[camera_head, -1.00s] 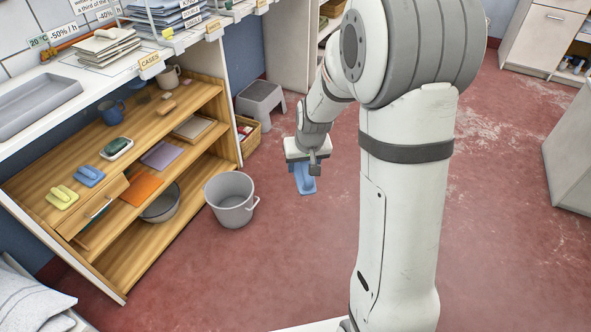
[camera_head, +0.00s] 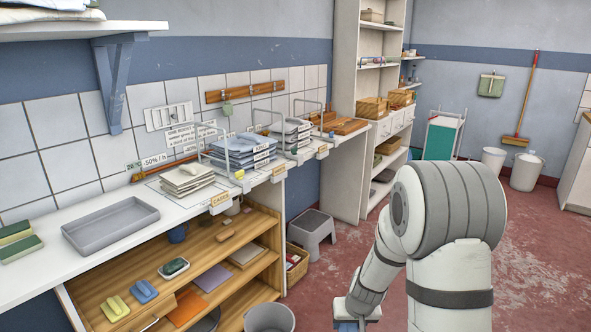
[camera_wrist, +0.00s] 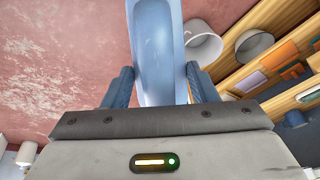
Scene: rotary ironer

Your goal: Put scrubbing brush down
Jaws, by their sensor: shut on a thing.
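My gripper (camera_wrist: 161,78) is shut on a light-blue scrubbing brush (camera_wrist: 158,40), with one dark blue finger on each side of its long body. The brush's bristles do not show, and its far end runs out of the top of the wrist view. In the head view my gripper (camera_head: 357,308) is at the bottom edge, right of the shelf unit, with only a bit of blue below it. The brush hangs over the red floor, apart from the shelves.
A wooden shelf unit (camera_head: 262,262) stands under the white counter (camera_head: 45,262).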

